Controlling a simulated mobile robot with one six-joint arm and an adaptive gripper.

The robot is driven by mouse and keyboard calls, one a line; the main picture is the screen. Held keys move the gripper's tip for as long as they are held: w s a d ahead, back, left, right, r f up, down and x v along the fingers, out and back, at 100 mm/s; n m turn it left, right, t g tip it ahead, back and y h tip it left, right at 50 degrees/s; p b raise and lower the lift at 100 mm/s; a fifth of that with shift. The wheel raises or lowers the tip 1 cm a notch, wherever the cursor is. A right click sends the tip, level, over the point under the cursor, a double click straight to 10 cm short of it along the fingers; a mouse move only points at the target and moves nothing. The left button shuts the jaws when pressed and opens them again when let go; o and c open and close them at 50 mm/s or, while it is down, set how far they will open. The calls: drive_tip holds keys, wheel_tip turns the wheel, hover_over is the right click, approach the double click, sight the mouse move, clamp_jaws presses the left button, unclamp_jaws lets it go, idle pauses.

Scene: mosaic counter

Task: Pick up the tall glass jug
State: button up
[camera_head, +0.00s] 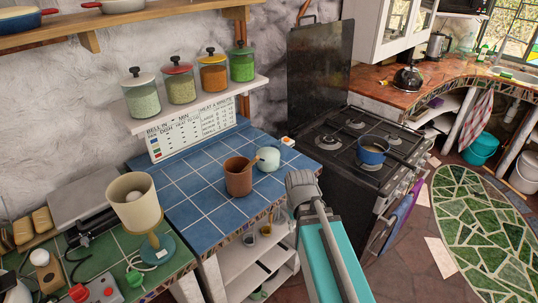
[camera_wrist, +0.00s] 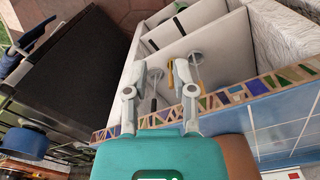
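I cannot pick out a tall glass jug with certainty. Two small clear glass vessels stand on the white shelf under the blue counter: one (camera_head: 249,239) at left and one (camera_head: 266,230) at right. They show in the wrist view as a left glass vessel (camera_wrist: 154,76) and a right one (camera_wrist: 197,57), seen from above. My gripper (camera_wrist: 160,92) is open and empty in the wrist view, its fingers over the counter's mosaic edge. The vessels appear beyond the fingertips, apart from them. In the head view my arm's grey end is right of the counter; the fingers cannot be made out.
A brown jug (camera_head: 238,177) and a pale green pot (camera_head: 268,158) stand on the blue tiled counter (camera_head: 195,190). The stove (camera_head: 345,150) with a blue pan (camera_head: 371,150) is right. A lamp (camera_head: 135,202) stands left. Several lidded jars line the wall shelf (camera_head: 200,101).

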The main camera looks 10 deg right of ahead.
drive_tip(key=w+a+r+n+t+h+p, duration=0.1)
drive_tip(key=w+a+r+n+h+p, duration=0.1)
drive_tip(key=w+r+n+p, duration=0.9)
drive_tip(key=n+t+h+p, duration=0.15)
drive_tip(key=n+p, duration=0.25)
drive_tip(key=n, duration=0.8)
approach(282, 160)
drive_tip(key=w+v, duration=0.1)
drive_tip(key=v, duration=0.2)
drive_tip(key=shift+s+a+r, duration=0.2)
drive_tip(key=shift+f, duration=0.15)
drive_tip(key=b+x, duration=0.7)
drive_tip(key=x, duration=0.1)
drive_tip(key=shift+b, duration=0.3)
drive_tip(key=shift+d+f, duration=0.1)
drive_tip(key=shift+d, duration=0.05)
drive_tip(key=shift+b+x, duration=2.55)
drive_tip(key=shift+x, duration=0.15)
drive_tip(key=shift+s, duration=0.1)
clamp_jaws()
